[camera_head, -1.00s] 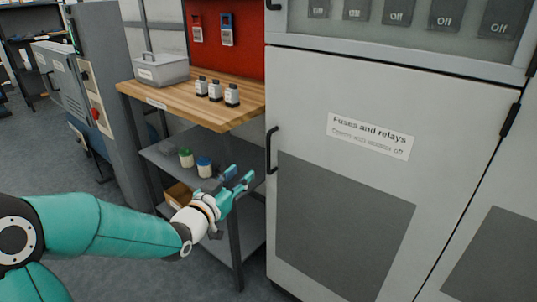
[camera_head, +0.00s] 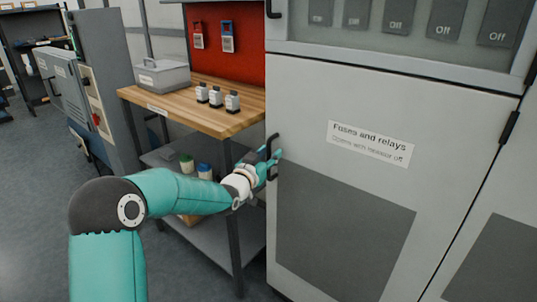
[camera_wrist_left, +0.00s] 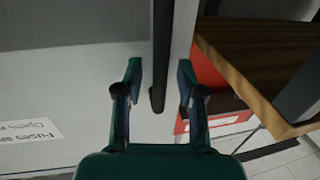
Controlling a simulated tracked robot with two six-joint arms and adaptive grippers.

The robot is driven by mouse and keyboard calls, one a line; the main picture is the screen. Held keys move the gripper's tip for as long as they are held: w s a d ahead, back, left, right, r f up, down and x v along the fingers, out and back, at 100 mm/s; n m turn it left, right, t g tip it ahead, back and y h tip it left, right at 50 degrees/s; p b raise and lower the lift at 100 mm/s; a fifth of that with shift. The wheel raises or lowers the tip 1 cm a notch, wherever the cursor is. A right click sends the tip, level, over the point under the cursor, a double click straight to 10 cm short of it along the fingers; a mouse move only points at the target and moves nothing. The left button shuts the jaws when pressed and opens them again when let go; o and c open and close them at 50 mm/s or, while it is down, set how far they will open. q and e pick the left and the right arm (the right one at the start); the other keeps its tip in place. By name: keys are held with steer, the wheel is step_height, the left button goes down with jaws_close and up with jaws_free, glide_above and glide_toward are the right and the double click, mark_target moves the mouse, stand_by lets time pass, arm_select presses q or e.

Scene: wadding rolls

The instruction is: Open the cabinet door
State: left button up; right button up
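The cabinet door (camera_head: 440,190) is a light grey panel labelled "Fuses and relays" and looks shut, flush with its frame. Its black bar handle (camera_head: 272,146) stands upright on the door's left edge. My left gripper (camera_head: 272,160) is at the handle, coming in from the left. In the left wrist view my left gripper (camera_wrist_left: 158,68) is open, with the dark handle (camera_wrist_left: 159,85) between its two fingers and a gap on each side. The door label (camera_wrist_left: 28,132) shows at the left there. My right gripper is in neither view.
Floor is free in front.

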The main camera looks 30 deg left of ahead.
arm_select(q)
steer(key=shift+w, duration=0.1)
jaws_close()
stand_by(0.4)
